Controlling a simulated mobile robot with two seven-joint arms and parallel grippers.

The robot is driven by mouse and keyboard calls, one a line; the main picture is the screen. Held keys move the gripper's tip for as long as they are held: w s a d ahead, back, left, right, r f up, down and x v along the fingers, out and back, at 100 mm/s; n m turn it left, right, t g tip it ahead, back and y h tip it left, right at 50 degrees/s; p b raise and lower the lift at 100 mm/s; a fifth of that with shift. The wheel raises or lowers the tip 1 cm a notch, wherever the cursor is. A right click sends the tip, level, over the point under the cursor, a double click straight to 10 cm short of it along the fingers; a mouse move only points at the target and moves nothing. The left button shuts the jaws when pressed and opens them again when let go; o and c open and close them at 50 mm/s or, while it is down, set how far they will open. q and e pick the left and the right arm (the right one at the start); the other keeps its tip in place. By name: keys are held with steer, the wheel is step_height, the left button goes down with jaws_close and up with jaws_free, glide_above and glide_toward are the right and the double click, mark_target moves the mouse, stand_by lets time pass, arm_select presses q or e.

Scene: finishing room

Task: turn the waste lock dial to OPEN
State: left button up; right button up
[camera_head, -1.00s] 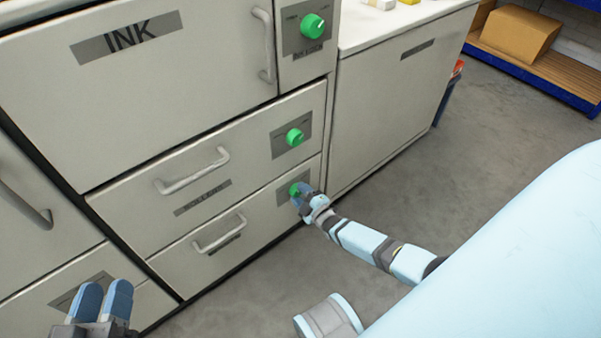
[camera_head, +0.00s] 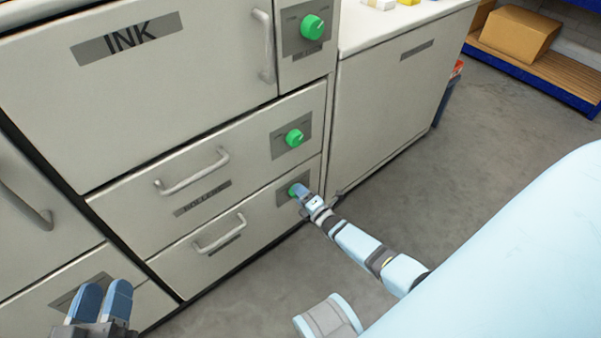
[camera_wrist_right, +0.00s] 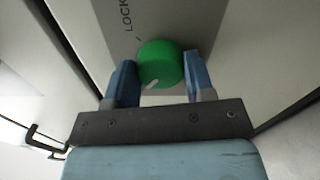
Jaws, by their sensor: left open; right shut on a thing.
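The lowest drawer (camera_head: 257,236) has a grey plate with a green dial (camera_head: 292,190); the drawer's label is too small to read. My right gripper (camera_head: 301,194) is at this dial and partly hides it. In the right wrist view, the green dial (camera_wrist_right: 160,62) sits between the two blue fingers of the right gripper, which is shut on it. A white mark on the dial points to the lower left, and the letters LOCK show above left on the plate. My left gripper (camera_head: 103,296) is open and empty at the lower left, away from the dial.
A drawer with a green dial (camera_head: 294,138) is above, and another green dial (camera_head: 312,27) is by the INK door (camera_head: 150,90). Bar handles (camera_head: 220,233) stick out from the drawers. The grey floor (camera_head: 400,200) to the right is clear.

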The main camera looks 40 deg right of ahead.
stand_by(0.4)
steer(key=o, duration=0.9)
